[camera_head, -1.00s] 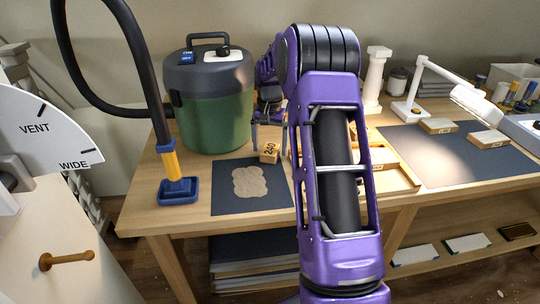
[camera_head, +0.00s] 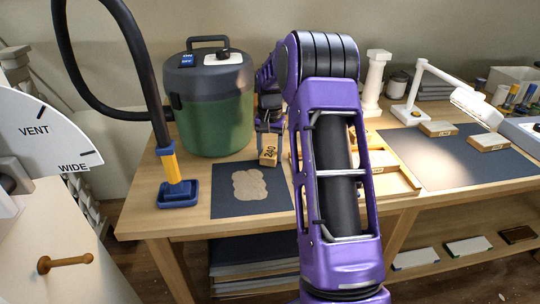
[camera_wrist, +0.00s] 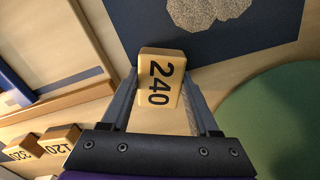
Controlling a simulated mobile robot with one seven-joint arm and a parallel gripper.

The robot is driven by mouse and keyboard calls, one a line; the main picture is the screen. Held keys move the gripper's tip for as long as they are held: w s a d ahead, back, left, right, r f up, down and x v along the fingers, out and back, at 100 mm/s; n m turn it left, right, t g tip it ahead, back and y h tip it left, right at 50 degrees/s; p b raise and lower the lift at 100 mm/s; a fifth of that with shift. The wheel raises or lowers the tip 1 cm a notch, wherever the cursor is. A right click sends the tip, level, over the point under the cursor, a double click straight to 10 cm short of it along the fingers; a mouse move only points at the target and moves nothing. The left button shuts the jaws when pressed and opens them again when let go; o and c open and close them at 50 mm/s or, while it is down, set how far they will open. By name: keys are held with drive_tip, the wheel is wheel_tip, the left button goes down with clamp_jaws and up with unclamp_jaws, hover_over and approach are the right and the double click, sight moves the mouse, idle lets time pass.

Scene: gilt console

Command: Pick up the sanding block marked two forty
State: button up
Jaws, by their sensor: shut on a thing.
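The sanding block marked 240 (camera_head: 269,150) is a small tan wooden block with black digits. In the head view it stands tilted up near the back right corner of the dark mat. My gripper (camera_head: 269,133) is shut on it from above and behind. In the wrist view the 240 block (camera_wrist: 160,80) sits between the two fingers of my gripper (camera_wrist: 160,92), its number facing the camera. Its far side and base are hidden. Whether it touches the table I cannot tell.
A dark mat (camera_head: 225,202) with a sand-coloured patch lies in front. A green vacuum canister (camera_head: 212,115) stands close left. A wooden tray (camera_head: 400,181) is to the right. Blocks marked 120 (camera_wrist: 60,140) and 320 (camera_wrist: 22,147) show in the wrist view.

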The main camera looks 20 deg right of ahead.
sight(270, 151)
wheel_tip(270, 151, up, 10)
drive_tip(key=shift+r+p, duration=0.1)
drive_tip(key=shift+p, duration=0.85)
drive_tip(key=o, duration=0.7)
drive_tip(key=shift+c, duration=0.2)
drive_tip(key=c, duration=0.5)
